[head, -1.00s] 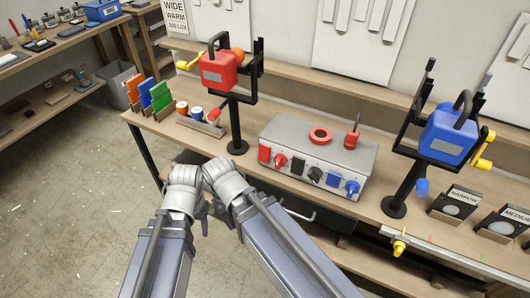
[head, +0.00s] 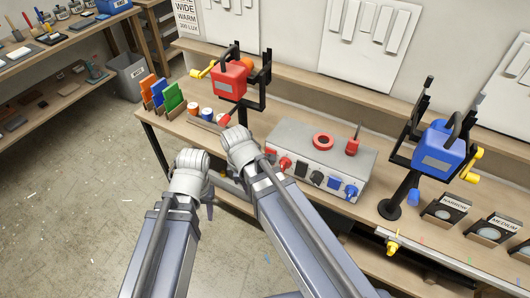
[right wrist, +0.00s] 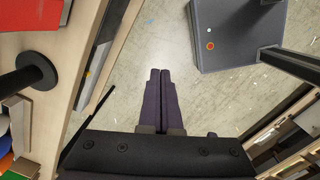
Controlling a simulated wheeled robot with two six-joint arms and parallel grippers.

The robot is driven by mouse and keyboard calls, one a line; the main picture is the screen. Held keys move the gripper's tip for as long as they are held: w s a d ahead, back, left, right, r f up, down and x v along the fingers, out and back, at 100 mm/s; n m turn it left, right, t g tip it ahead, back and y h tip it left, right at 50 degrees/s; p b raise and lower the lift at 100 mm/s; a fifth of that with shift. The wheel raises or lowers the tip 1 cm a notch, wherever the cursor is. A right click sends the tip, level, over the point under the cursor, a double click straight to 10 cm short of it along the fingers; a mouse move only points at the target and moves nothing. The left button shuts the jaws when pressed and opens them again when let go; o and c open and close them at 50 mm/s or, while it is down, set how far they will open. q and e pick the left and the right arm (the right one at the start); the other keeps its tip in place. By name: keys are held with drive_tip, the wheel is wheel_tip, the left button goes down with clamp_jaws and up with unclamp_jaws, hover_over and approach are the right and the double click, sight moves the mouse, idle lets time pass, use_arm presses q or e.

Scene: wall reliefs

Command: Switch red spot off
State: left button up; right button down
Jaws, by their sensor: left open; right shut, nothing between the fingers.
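The red spot (head: 230,80) is a red box lamp with a black handle, in a black yoke on a stand at the back left of the bench. A small red piece (head: 224,119) hangs just below it. My left gripper (head: 209,209) is in front of the bench edge, apart from the lamp, pointing down; its jaws are open. My right arm's wrist (head: 240,148) reaches over the bench edge below the lamp and hides the stand's lower part. In the right wrist view my right gripper (right wrist: 161,90) is shut and empty above the floor.
A blue spot (head: 445,147) stands further right. Coloured panels (head: 173,97) are at left. Floor in front is clear.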

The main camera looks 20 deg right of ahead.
use_arm(q)
wheel_tip(320, 180, up, 10)
drive_tip(key=p, duration=0.8)
drive_tip(key=shift+f, duration=0.15)
use_arm(e)
drive_tip(key=w+d+r+n, duration=0.4)
drive_tip(key=w+r+n, duration=0.2)
drive_tip(key=r+n, duration=0.3)
drive_tip(key=shift+d+r+n+t, duration=0.3)
drive_tip(key=shift+d+n, duration=0.1)
drive_tip(key=shift+n, duration=1.5)
use_arm(q)
drive_tip(key=shift+f, duration=0.2)
use_arm(e)
drive_tip(key=shift+f, duration=0.15)
drive_tip(key=w+d+f+b, duration=0.1)
drive_tip(key=f+b, duration=0.2)
drive_tip(key=w+d+f+b, duration=0.1)
drive_tip(key=f+b, duration=0.3)
drive_tip(key=w+d+f+b, duration=0.1)
drive_tip(key=f+b, duration=0.2)
drive_tip(key=shift+w+d+f, duration=0.15)
drive_tip(key=shift+w+d, duration=0.05)
drive_tip(key=shift+d, duration=0.05)
use_arm(q)
wheel_tip(320, 180, down, 10)
drive_tip(key=shift+f, duration=0.15)
